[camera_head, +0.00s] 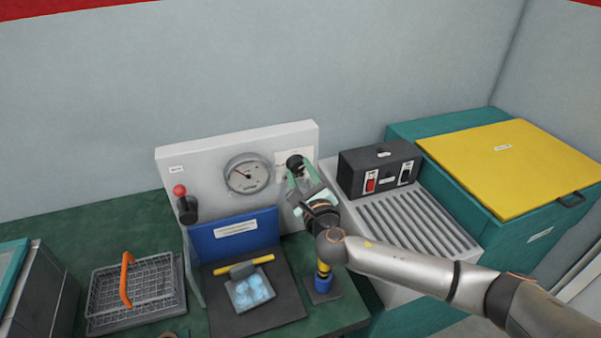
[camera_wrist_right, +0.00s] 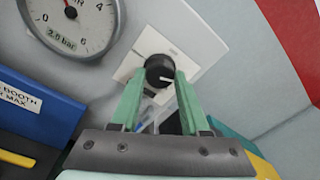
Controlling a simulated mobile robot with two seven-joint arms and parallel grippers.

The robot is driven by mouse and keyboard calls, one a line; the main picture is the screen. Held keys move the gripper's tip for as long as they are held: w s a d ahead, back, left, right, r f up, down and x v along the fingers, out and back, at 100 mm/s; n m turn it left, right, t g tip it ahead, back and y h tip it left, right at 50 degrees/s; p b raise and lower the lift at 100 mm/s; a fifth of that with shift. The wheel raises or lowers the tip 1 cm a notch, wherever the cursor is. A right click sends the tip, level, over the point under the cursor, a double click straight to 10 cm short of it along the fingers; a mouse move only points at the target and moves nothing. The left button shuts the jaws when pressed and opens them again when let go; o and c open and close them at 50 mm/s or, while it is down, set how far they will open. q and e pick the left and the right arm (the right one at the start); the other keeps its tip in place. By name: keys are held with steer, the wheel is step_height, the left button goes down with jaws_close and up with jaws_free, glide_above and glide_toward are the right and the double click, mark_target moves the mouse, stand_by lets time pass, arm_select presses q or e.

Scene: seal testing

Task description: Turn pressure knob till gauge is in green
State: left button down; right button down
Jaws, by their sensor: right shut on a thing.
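The black pressure knob (camera_head: 295,162) sits on a pale square plate at the right of the white panel (camera_head: 215,160). It also shows in the right wrist view (camera_wrist_right: 158,71), with a white pointer mark aimed right. My right gripper (camera_head: 303,181) has its two green fingers on either side of the knob, shut on it; they also show in the wrist view (camera_wrist_right: 159,85). The round gauge (camera_head: 248,174) is left of the knob. Its needle leans to the upper left in the head view; I cannot make out a green band. In the wrist view the gauge (camera_wrist_right: 70,30) is cut off by the top edge. My left gripper is not in view.
A red-topped lever (camera_head: 180,190) is on the panel's left. Below are a blue sign (camera_head: 235,232) and a bag with blue contents (camera_head: 250,288). A wire basket (camera_head: 140,290) stands left. A black switch box (camera_head: 378,170) and roller conveyor (camera_head: 425,225) are right.

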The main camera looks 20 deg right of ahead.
steer(key=shift+n, duration=0.5)
steer(key=shift+c, duration=2)
jaws_free()
steer(key=s, duration=1.2)
steer(key=shift+s+a+b, duration=0.15)
steer(key=shift+s+b, duration=0.1)
steer(key=shift+b, duration=0.2)
